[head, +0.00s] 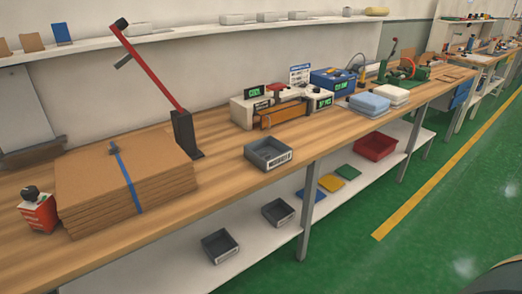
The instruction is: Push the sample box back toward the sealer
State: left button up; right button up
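A grey open-topped box (268,155) with a white label on its front stands upright near the front edge of the wooden bench; it looks like the sample box. Behind it stands a white machine (244,112) with dark displays, green text and an orange front panel, which looks like the sealer. A strip of bare bench lies between the box and the machine, and they do not touch. Neither of my grippers shows in the head view.
Stacked brown cardboard sheets (125,185), a red lever on a dark post (183,135) and a small red unit (38,213) stand left. Folded blue (369,103) and white (392,94) pads lie right. Grey bins (220,246) and a red bin (375,146) sit on the lower shelf.

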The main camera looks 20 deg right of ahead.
aim_at(268, 152)
jog(key=i+l+z, duration=0.15)
jog(key=i+l, duration=0.7)
jog(key=i, duration=0.1)
